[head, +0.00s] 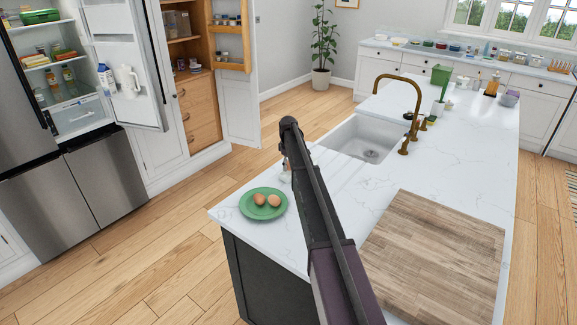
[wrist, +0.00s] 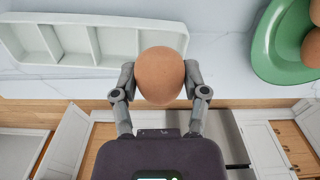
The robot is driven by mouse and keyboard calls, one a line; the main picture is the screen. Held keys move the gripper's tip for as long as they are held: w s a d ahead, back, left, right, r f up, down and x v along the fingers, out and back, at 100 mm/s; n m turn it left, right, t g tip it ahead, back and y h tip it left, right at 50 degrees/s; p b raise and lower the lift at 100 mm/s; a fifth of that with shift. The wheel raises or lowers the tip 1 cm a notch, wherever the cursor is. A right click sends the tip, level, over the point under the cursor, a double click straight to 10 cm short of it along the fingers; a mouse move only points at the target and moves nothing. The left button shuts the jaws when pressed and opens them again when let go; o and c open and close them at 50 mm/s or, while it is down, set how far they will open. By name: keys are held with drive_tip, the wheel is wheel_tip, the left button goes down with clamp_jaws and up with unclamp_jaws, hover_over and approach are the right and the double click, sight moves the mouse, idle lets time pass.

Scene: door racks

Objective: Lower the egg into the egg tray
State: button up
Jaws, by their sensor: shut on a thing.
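A brown egg (wrist: 160,76) sits between the two fingers of my gripper (wrist: 160,82) in the wrist view, and the gripper is shut on it. The white egg tray (wrist: 93,42) lies on the counter at the upper left of the wrist view. It has several compartments in a row, and the ones I can see are empty. The held egg overlaps the tray's right end in the picture; the height between them cannot be told. In the head view my arm hides the tray and the held egg.
A green plate (head: 263,213) with two brown eggs (head: 267,200) stands near the counter's left edge; it also shows at the right of the wrist view (wrist: 262,58). A wooden board (head: 435,245) lies right of my arm. The sink (head: 365,140) and brass faucet (head: 410,110) are beyond.

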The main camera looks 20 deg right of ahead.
drive_tip(key=shift+f+b, duration=1.5)
idle(1.4)
drive_tip(key=o, duration=0.8)
drive_tip(key=shift+r, duration=0.15)
wheel_tip(320, 180, up, 4)
drive_tip(key=p, duration=0.4)
drive_tip(key=shift+s+a+r+p, duration=0.1)
drive_tip(key=shift+s+r+p, duration=0.15)
drive_tip(key=shift+p, duration=0.15)
drive_tip(key=s+a, duration=0.2)
drive_tip(key=s, duration=0.7)
drive_tip(key=s+a, duration=0.3)
drive_tip(key=s, duration=0.7)
drive_tip(key=s+a, duration=0.3)
drive_tip(key=s, duration=0.6)
drive_tip(key=shift+s+a+f, duration=0.2)
drive_tip(key=shift+s, duration=0.1)
